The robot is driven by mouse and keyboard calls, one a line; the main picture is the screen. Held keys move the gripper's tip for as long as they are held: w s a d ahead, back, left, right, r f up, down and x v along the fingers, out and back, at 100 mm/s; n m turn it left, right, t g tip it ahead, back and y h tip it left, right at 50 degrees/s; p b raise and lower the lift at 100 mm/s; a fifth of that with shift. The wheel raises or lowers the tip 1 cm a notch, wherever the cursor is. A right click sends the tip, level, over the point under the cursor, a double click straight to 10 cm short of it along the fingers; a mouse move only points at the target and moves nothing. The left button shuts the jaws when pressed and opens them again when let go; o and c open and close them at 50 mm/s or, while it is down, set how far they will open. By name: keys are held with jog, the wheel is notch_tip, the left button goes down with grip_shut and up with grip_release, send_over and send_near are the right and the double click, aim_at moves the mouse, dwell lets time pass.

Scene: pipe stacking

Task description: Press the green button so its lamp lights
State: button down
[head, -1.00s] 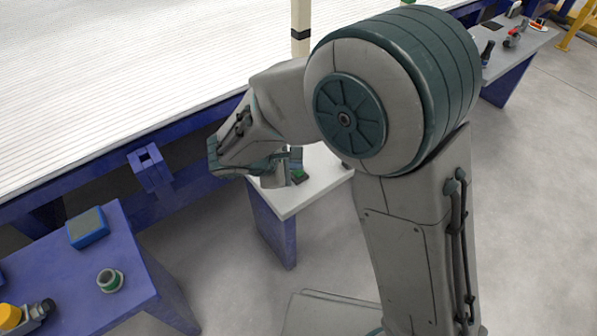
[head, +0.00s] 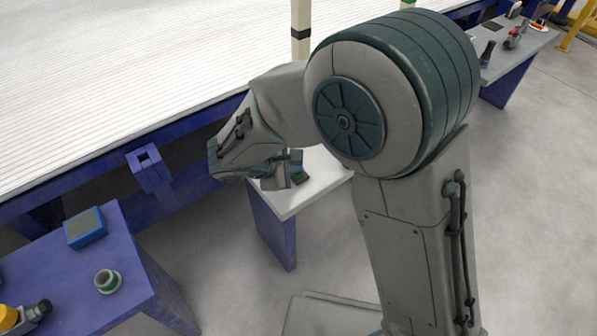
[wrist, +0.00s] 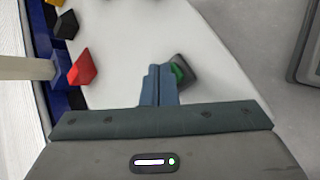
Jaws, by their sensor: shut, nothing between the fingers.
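The green button (wrist: 178,72) sits on a small dark box (wrist: 187,64) on the white table in the wrist view. In the head view the box (head: 301,178) shows just below my fingertips, and my gripper hides part of it. My gripper (wrist: 160,68) is shut and empty, its fingers side by side. In the wrist view the fingertips lie just left of the button and partly overlap it. I cannot tell whether they touch it. My gripper also shows in the head view (head: 296,160). I cannot make out a lit lamp.
The white table (head: 322,172) has free room around the box. In the wrist view a red block (wrist: 82,68) and a black block (wrist: 66,25) stand along its left side. A blue table (head: 135,262) with a ring-shaped part (head: 107,281) stands at left in the head view.

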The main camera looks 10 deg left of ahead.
aim_at(294, 174)
jog(key=shift+r+p, duration=0.75)
jog(key=shift+r, duration=0.2)
jog(key=shift+r, duration=0.1)
notch_tip(294, 174, up, 6)
jog(key=p, duration=0.4)
jog(key=shift+p, duration=0.3)
